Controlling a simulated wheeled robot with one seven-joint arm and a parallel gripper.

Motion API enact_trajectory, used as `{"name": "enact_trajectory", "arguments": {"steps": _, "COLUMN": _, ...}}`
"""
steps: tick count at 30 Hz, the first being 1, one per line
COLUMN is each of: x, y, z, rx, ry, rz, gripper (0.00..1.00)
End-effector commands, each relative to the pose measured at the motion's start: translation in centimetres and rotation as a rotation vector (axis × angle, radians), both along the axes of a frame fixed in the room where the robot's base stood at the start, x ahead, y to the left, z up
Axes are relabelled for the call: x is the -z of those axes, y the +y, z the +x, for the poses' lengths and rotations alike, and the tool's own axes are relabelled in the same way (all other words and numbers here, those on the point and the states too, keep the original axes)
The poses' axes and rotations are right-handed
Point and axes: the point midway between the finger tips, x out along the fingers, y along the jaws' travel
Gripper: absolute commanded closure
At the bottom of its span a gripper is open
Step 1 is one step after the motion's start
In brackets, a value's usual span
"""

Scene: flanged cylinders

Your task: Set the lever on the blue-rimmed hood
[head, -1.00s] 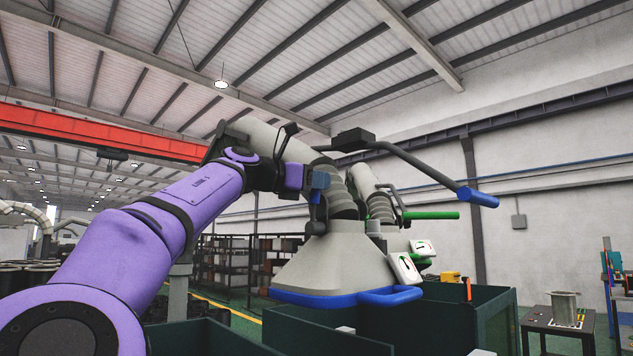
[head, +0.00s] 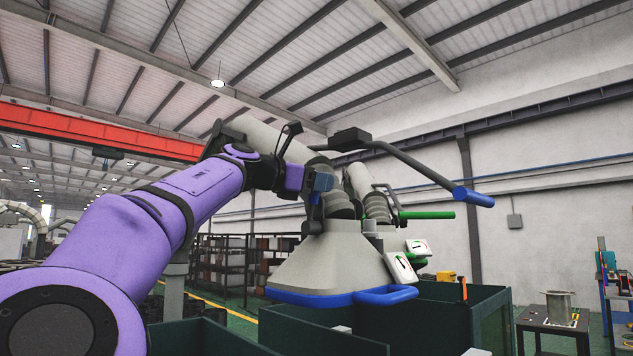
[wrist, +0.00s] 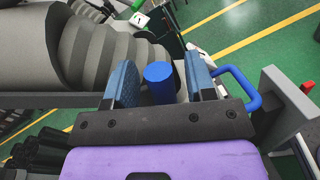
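The blue-rimmed hood (head: 335,265) is a grey tapered hood under a ribbed duct, in the middle of the head view. A dark bent arm with a blue grip (head: 473,196) reaches out to the right above it. My gripper (head: 320,182) is at the hood's neck, beside the ribbed duct. In the wrist view my gripper (wrist: 160,82) is open. A blue cylindrical bar end (wrist: 158,84) shows between its two blue fingers, with a gap to the right finger. I cannot tell whether it touches the left finger, or which part of the lever it is.
A second hood with a green bar (head: 430,215) stands just behind. White arrow plates (head: 401,268) are at the hood's right. A blue loop handle (head: 390,295) sticks out from the rim. Dark green bins (head: 440,315) stand below, and a small table (head: 553,322) at right.

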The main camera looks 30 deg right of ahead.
Motion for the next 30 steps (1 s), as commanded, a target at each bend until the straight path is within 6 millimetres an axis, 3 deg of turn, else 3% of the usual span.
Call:
{"name": "enact_trajectory", "arguments": {"steps": 11, "x": 0.0, "y": 0.6, "z": 0.0, "rx": -0.002, "ry": 0.001, "rz": -0.001, "gripper": 0.49}}
{"name": "enact_trajectory", "arguments": {"steps": 24, "x": -0.2, "y": 8.0, "z": -0.1, "rx": -0.003, "ry": 0.000, "rz": 0.000, "gripper": 0.49}}
{"name": "enact_trajectory", "arguments": {"steps": 30, "x": -0.2, "y": 10.3, "z": -0.1, "rx": -0.001, "ry": 0.001, "rz": 0.000, "gripper": 0.49}}
